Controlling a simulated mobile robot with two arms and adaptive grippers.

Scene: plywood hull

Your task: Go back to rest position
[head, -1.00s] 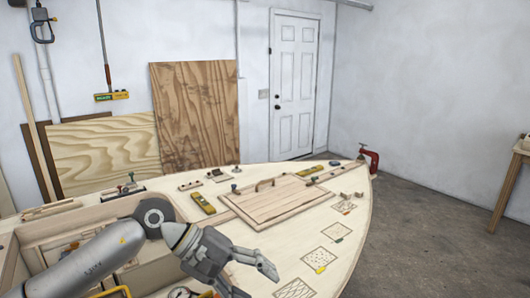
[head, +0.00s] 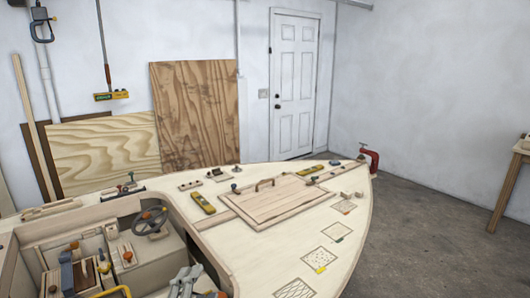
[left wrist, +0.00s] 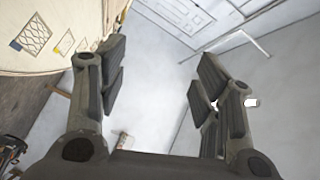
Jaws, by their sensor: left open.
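My left gripper (left wrist: 162,78) shows in the left wrist view with its two dark fingers wide apart and nothing between them. It is clear of the pale plywood deck, which shows at the upper left of that view with its patterned patches. In the head view the plywood hull (head: 265,235) fills the lower part, and my left arm no longer lies across it. A grey object (head: 185,280) at the bottom edge there is cut off, and I cannot tell what it is. My right gripper is in neither view.
A hatch panel (head: 278,200) with a handle lies on the deck, with a yellow level (head: 203,203) beside it. The cockpit holds a steering wheel (head: 150,221) and several tools. A red clamp (head: 371,158) grips the bow. Floor (head: 430,220) right of the hull is clear.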

